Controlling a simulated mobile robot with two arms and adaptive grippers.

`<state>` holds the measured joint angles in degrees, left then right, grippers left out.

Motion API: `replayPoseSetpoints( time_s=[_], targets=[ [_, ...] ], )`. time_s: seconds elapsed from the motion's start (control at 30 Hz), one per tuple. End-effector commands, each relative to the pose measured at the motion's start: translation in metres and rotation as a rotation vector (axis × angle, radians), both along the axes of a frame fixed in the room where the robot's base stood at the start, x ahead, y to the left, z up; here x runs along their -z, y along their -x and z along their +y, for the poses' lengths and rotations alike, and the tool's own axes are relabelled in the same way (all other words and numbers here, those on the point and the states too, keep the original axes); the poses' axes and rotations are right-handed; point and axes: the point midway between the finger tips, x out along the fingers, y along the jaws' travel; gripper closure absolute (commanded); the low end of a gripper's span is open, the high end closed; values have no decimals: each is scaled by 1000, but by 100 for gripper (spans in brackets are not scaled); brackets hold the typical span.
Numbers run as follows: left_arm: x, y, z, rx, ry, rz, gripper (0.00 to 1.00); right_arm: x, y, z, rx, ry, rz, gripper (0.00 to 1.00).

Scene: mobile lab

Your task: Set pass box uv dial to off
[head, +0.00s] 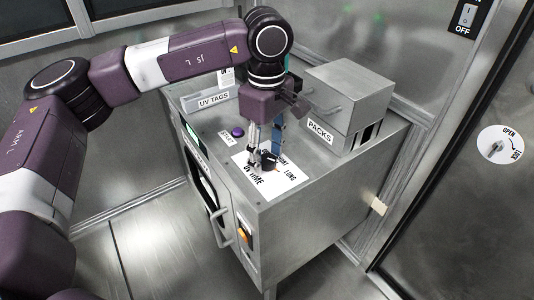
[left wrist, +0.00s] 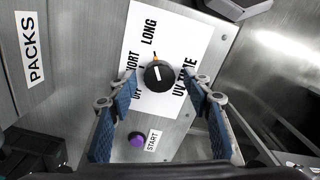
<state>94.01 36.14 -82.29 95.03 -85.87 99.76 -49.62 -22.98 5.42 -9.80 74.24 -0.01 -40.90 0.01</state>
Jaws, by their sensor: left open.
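The UV dial (left wrist: 158,76) is a round black knob on a white label plate (left wrist: 190,40) marked OFF, SHORT, LONG and UV TIME. Its white line and orange mark point roughly toward LONG. In the head view the dial (head: 268,160) sits on top of the steel pass box (head: 300,215), partly hidden by my fingers. My left gripper (head: 264,154) reaches down over it; in the left wrist view the open gripper (left wrist: 162,85) has a blue-padded finger on each side of the knob, with gaps visible. My right gripper is not in view.
A purple START button (head: 237,132) is close to the plate. A steel PACKS box (head: 345,105) stands on the right of the top, and a UV TAGS holder (head: 212,100) at the back left. A wall dial (head: 497,146) is at far right.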

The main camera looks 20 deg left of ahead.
Motion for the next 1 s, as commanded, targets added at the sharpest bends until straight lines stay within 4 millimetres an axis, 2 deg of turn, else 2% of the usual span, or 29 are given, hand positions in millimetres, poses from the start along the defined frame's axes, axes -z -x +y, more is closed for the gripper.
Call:
replayPoseSetpoints(
  time_s=[0.27, 0.67, 1.0],
  targets=[
    [3, 0, 0, 0, 1, 0, 54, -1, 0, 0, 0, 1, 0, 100],
    [2, 0, 0, 0, 1, 0, 96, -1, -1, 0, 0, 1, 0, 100],
    [3, 0, 0, -58, 1, 1, 96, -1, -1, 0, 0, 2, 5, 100]
  ],
)
